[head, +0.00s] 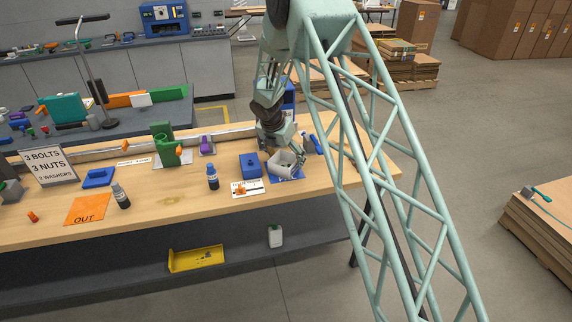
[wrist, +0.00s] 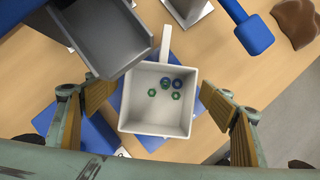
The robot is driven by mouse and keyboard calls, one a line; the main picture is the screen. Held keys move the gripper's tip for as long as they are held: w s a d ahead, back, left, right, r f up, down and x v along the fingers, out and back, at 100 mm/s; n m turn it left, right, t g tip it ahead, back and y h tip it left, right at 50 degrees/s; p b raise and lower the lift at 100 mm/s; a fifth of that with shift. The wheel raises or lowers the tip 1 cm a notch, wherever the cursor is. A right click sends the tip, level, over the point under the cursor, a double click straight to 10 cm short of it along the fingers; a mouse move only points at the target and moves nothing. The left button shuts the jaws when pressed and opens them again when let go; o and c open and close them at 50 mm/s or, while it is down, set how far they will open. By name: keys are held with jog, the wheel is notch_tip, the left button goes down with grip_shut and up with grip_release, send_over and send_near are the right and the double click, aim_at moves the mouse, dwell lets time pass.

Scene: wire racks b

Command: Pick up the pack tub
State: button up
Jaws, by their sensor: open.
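The pack tub is a white square tub with a straight handle, in the wrist view (wrist: 150,118) and at the right part of the bench in the head view (head: 287,159). It stands on a blue mat (head: 296,174). Several small green and blue nut-like rings (wrist: 171,85) lie in it. My gripper (wrist: 157,100) is open, with one tan-padded finger to the left of the tub and one to the right. Both fingers look apart from its walls. In the head view my gripper (head: 276,146) is above the tub and partly hides it.
A grey chute-like part (wrist: 105,38) is close to the tub's upper left. A blue-headed tool (wrist: 254,34) lies at upper right.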

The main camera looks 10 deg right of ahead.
jog(key=shift+c, duration=0.7)
jog(key=c, duration=0.9)
jog(key=shift+r, duration=0.1)
jog(key=shift+r+p, duration=0.3)
jog(key=shift+r, duration=1.4)
jog(key=s, duration=0.5)
jog(key=s+r+b, duration=0.1)
jog(key=s, duration=0.4)
jog(key=s+b, duration=0.1)
jog(key=s, duration=0.5)
jog(key=shift+d+r, duration=0.2)
jog(key=shift+d, duration=0.2)
